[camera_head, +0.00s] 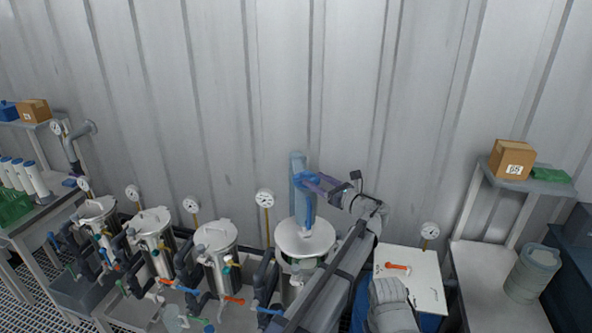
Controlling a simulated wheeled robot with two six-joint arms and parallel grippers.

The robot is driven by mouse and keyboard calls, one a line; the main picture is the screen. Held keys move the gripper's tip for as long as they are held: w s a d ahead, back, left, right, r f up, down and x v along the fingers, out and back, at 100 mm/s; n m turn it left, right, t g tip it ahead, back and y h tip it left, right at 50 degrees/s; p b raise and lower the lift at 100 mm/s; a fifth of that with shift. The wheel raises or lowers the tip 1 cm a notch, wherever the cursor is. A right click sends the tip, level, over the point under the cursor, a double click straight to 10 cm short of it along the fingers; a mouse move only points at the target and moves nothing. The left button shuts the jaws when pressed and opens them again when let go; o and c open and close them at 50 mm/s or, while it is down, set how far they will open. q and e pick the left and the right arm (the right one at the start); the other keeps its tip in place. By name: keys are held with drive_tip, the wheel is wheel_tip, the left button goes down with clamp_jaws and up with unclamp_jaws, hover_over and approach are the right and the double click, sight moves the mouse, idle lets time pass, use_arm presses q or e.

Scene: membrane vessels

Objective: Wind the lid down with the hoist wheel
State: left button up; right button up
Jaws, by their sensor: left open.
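The white round lid (305,238) sits level over the fourth vessel from the left, at the foot of a blue hoist column (298,205). The vessel body under it is mostly hidden by the lid and my arm, so I cannot tell how large any gap is. The blue hoist wheel (304,177) is near the top of the column, small and partly covered by my gripper. My right gripper is not in view.
Three steel vessels (217,248) with lids, pipes and gauges stand to the left. A gauge (264,198) stands just left of the hoist. A white cabinet (420,268) with an orange handle is on the right. A shelf holds a cardboard box (511,158). A corrugated wall closes the back.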

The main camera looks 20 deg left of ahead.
sight(300, 175)
use_arm(q)
drive_tip(key=shift+x, duration=3.95)
clamp_jaws()
